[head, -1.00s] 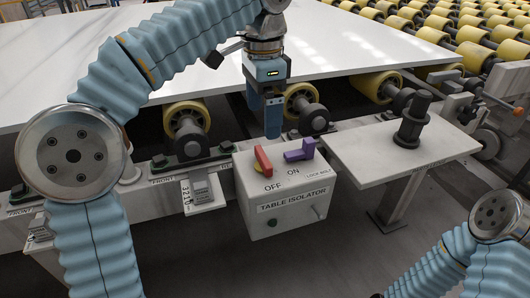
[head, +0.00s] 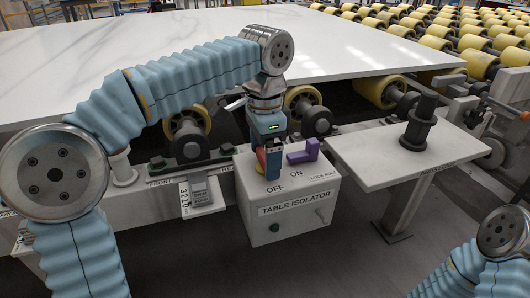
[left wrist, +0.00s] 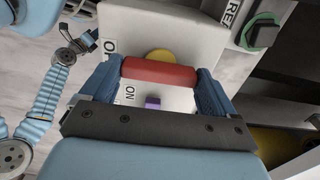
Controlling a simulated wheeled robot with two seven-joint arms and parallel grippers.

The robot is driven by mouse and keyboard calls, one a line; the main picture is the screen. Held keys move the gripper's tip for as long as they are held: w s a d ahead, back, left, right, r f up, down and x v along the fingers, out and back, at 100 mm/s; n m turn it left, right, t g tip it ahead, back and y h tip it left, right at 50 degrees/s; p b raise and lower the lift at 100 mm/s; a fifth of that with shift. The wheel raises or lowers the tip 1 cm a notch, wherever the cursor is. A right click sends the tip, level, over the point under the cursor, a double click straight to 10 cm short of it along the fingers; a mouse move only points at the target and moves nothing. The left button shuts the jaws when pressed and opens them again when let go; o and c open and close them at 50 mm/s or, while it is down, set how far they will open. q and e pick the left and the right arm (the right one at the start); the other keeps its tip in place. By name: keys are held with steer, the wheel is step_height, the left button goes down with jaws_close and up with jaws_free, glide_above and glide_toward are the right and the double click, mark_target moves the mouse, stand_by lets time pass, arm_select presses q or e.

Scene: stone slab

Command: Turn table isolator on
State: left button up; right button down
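The table isolator, a pale box (head: 290,215) with OFF and ON labels, stands at the slab's front edge in the head view. Its red handle (left wrist: 160,73) sits on a yellow disc (left wrist: 160,56); in the head view it is mostly hidden behind my left gripper (head: 271,165). My left gripper (left wrist: 160,82) is down over the handle, fingers wide apart, one at each end of it. Whether they press on it I cannot tell. The purple lock bolt (head: 303,153) is beside the ON label. My right gripper (left wrist: 87,42) shows small in the left wrist view, its opening unclear.
The white marble slab (head: 180,65) lies behind on yellow rollers (head: 378,91). A pale side shelf (head: 370,165) with a black post (head: 420,125) is right of the box. Grey floor is clear in front.

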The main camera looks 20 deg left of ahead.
arm_select(q)
steer(key=c, duration=0.4)
arm_select(e)
steer(key=shift+r, duration=0.1)
